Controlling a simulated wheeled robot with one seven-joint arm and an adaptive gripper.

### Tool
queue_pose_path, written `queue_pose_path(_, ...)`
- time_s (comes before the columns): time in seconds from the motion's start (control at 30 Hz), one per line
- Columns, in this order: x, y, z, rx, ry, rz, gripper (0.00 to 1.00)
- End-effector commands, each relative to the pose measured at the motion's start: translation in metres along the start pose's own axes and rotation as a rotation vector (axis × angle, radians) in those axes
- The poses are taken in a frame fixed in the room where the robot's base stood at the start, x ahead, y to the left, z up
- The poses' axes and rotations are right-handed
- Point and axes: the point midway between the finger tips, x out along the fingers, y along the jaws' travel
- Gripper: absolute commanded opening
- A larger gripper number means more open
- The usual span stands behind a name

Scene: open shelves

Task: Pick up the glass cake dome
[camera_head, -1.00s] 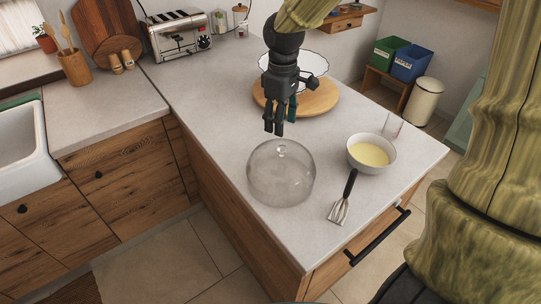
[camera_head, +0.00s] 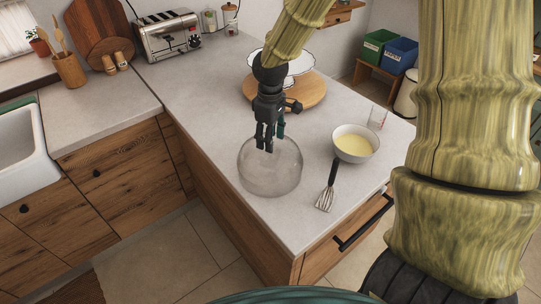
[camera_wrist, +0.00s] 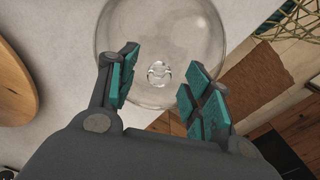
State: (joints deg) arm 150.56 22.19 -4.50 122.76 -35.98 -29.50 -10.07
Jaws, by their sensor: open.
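The clear glass cake dome (camera_head: 270,172) stands on the light counter with its knob on top. In the wrist view the dome (camera_wrist: 190,25) fills the upper middle, and its round knob (camera_wrist: 159,73) lies between and a little beyond my open fingers. My gripper (camera_head: 268,148) points down over the dome, its fingertips overlapping the dome's top in the head view; the knob is hidden there. In the wrist view my gripper (camera_wrist: 157,75) shows two spread fingers with teal pads and nothing held. I cannot tell the exact height gap.
A round wooden board (camera_head: 310,92) with a white scalloped stand (camera_head: 299,64) is behind. A measuring cup (camera_head: 377,117) is at the right edge. Counter left of the dome is clear.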

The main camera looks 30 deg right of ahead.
Motion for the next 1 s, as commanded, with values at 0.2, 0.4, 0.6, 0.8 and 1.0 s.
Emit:
queue_pose_path(0.2, 0.016, 0.0, 0.001, 0.0, -0.002, 0.0, 0.5)
queue_pose_path(0.4, 0.02, 0.0, 0.001, -0.001, 0.0, 0.001, 0.5)
queue_pose_path(0.6, 0.02, 0.0, 0.001, -0.001, 0.0, 0.001, 0.41)
queue_pose_path(0.8, 0.02, 0.0, 0.001, -0.001, 0.0, 0.001, 0.04)
queue_pose_path(1.0, 0.02, 0.0, 0.001, -0.001, 0.0, 0.001, 0.03)
